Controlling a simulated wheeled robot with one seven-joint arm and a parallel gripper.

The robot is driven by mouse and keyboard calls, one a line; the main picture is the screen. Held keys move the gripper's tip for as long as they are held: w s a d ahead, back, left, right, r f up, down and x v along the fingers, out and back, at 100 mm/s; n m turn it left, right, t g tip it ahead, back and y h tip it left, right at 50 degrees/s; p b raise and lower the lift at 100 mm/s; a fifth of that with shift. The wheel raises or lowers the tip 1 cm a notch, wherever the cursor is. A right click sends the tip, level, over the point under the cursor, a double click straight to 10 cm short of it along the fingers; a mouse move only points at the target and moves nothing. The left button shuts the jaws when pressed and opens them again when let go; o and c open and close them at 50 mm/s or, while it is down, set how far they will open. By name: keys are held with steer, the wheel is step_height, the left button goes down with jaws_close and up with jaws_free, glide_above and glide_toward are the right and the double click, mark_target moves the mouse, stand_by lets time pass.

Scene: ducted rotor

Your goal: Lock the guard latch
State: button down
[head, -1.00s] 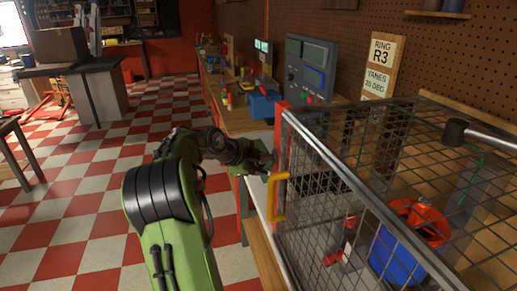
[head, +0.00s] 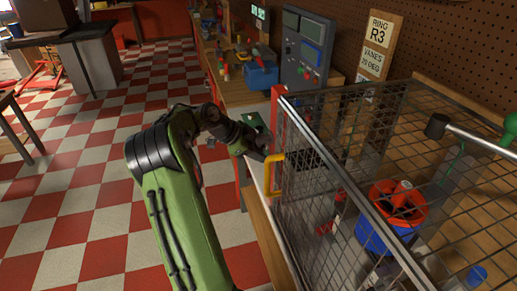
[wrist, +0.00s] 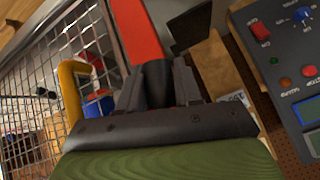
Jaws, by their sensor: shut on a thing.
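The guard is a grey wire-mesh cage (head: 345,215) on the bench at right. A yellow handle (head: 272,176) and a red post (head: 277,108) are at its near left corner. My gripper (head: 266,150) is at this corner, close beside the handle's top. In the wrist view, my gripper (wrist: 157,88) is shut on a short black cylinder (wrist: 157,78), probably the latch's grip. A red bar (wrist: 136,30) runs up from behind it. The yellow handle (wrist: 72,88) stands apart to the left. The head view does not show the latch clearly; whether it is locked cannot be told.
Inside the cage are a blue bucket with a red rim (head: 378,232) and other parts. A grey control panel (head: 308,50) and a blue toolbox (head: 260,72) are on the bench behind. The checkered floor (head: 110,200) at left is clear.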

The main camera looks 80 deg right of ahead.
steer(key=c, duration=0.9)
jaws_free()
steer(key=shift+o, duration=0.2)
steer(key=p+v, duration=0.4)
steer(key=v, duration=1.1)
steer(key=shift+w+r, duration=0.25)
steer(key=shift+w, duration=0.1)
steer(key=shift+a, duration=0.15)
steer(key=shift+c, duration=0.3)
